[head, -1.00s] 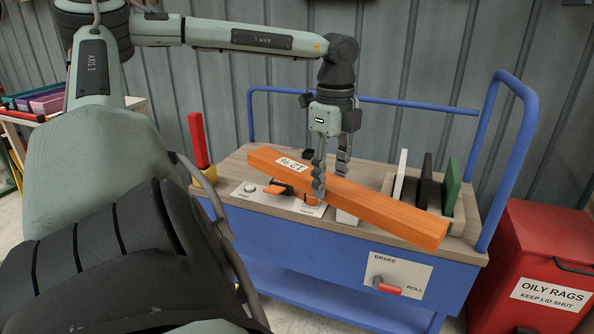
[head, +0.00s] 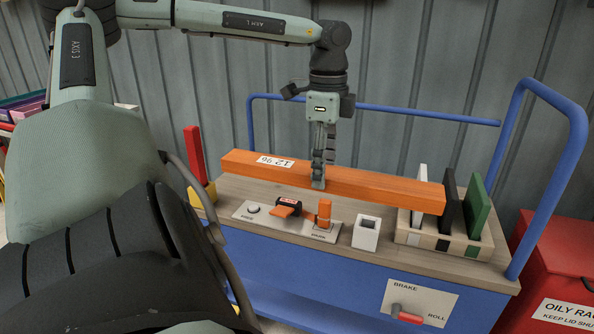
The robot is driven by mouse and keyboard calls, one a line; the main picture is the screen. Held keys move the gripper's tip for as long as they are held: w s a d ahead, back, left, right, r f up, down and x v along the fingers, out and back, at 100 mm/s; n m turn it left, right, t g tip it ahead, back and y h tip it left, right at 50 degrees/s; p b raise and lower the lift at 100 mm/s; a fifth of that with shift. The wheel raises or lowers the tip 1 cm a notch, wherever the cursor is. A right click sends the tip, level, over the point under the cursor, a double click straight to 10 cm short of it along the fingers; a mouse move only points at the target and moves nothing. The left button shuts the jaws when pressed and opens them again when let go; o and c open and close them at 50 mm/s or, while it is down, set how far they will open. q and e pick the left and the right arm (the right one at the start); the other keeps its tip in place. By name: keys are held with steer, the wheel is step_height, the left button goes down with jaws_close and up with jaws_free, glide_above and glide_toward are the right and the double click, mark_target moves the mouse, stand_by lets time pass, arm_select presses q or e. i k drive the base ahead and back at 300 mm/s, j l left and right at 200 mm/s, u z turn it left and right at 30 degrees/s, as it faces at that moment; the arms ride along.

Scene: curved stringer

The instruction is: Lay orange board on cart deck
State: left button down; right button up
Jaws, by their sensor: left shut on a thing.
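The orange board (head: 385,189) is a long bar labelled "12 96" near its left end. My left gripper (head: 319,183) points down and is shut on it near the middle. The board lies roughly level along the back of the cart's wooden deck (head: 387,246). Its right end covers part of the slotted rack. I cannot tell whether its underside touches the deck. The right gripper is not in view.
On the deck stand a control panel (head: 254,221) with an orange lever (head: 324,213), a small white box (head: 366,232), and a rack (head: 435,241) holding white, black and green boards. A red upright (head: 194,155) stands at left. Blue handrails (head: 572,125) border the cart.

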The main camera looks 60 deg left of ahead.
mark_target(304, 191)
steer(key=i+j, duration=0.1)
steer(key=j, duration=1.6)
